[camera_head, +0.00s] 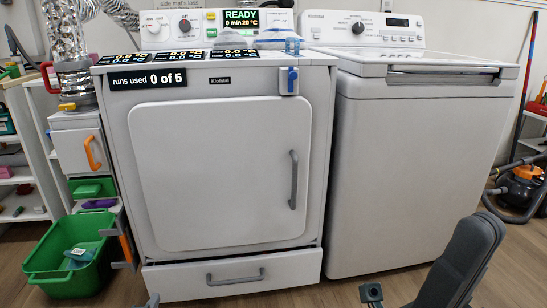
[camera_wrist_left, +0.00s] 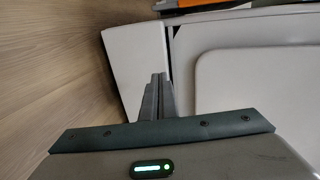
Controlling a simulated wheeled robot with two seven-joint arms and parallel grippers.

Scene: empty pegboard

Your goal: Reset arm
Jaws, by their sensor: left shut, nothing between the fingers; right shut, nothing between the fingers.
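My left gripper shows in the left wrist view (camera_wrist_left: 158,97) with its two fingers together and nothing between them. It is in front of the white dryer's lower part, by the bottom drawer (camera_wrist_left: 138,65). In the head view only a small grey tip of the left gripper (camera_head: 150,300) shows at the bottom edge, left of the drawer. My right gripper (camera_head: 371,293) shows as a small dark grey tip at the bottom edge, shut and empty. My right arm (camera_head: 458,262) rises at the lower right, in front of the washer.
The dryer (camera_head: 215,172) has its door shut; its bottom drawer (camera_head: 235,277) has a grey handle. A white washer (camera_head: 415,180) stands to its right. A green bin (camera_head: 75,262) with items inside is at left. A vacuum (camera_head: 522,187) stands far right. Some wooden floor is clear.

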